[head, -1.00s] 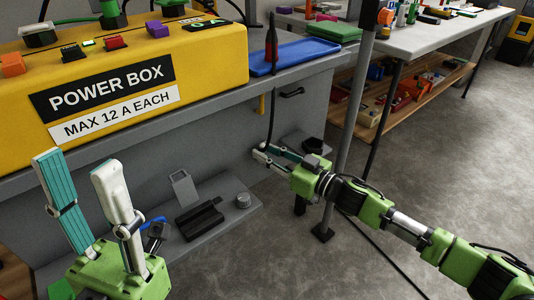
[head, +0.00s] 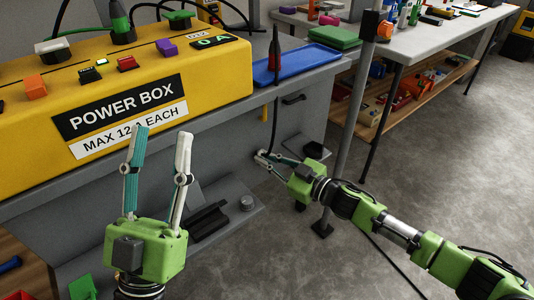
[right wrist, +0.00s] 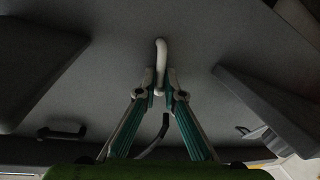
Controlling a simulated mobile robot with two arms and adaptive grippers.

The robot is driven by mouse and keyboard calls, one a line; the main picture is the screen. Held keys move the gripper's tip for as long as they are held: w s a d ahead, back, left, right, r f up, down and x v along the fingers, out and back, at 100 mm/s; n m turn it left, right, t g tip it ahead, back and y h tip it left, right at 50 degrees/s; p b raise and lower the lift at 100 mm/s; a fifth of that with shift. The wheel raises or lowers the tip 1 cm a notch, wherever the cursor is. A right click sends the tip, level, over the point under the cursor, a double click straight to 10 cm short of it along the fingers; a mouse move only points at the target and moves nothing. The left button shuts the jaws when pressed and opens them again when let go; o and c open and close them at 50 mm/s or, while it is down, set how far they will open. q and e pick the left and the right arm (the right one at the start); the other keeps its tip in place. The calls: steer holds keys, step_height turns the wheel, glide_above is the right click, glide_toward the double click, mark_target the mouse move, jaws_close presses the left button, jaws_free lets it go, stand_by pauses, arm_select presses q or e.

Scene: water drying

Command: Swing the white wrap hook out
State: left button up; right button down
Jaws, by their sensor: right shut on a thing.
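The white wrap hook (right wrist: 160,58) shows in the right wrist view as a short curved white rod against the grey panel. Its lower part runs between the fingertips of my right gripper (right wrist: 160,80), which is shut on it. In the head view my right gripper (head: 263,157) is at the grey bench front, low beside a hanging black cable (head: 275,125); the hook is too small to make out clearly there. My left gripper (head: 162,133) is open and empty, fingers upright, in front of the yellow power box (head: 215,85).
A blue tray (head: 300,65) lies on the bench top. A low grey shelf holds a round metal piece (head: 247,203) and dark blocks. A thin upright post (head: 341,165) stands just right of my right gripper. Grey floor at the right is open.

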arm_select(q)
steer(key=w+f+g+y+p, duration=0.1)
steer(key=w+f+g, duration=0.2)
steer(key=f, duration=0.3)
steer(key=w+f+g+y+p, duration=0.1)
steer(key=w+f+g, duration=0.2)
steer(key=f, duration=0.4)
steer(key=shift+w+f+g+y+p, duration=0.2)
steer(key=shift+g+y+p, duration=0.15)
steer(key=shift+g, duration=0.55)
arm_select(e)
steer(key=shift+s+a+f+n+h, duration=0.1)
steer(key=shift+s+a+n+h, duration=0.1)
steer(key=shift+n, duration=0.35)
steer(key=shift+s+a+f+n+h, duration=0.1)
steer(key=shift+a+n, duration=0.05)
steer(key=shift+n, duration=0.4)
steer(key=c, duration=2.1)
jaws_free()
steer(key=shift+c, duration=0.2)
steer(key=shift+d, duration=0.1)
steer(key=v, duration=1.2)
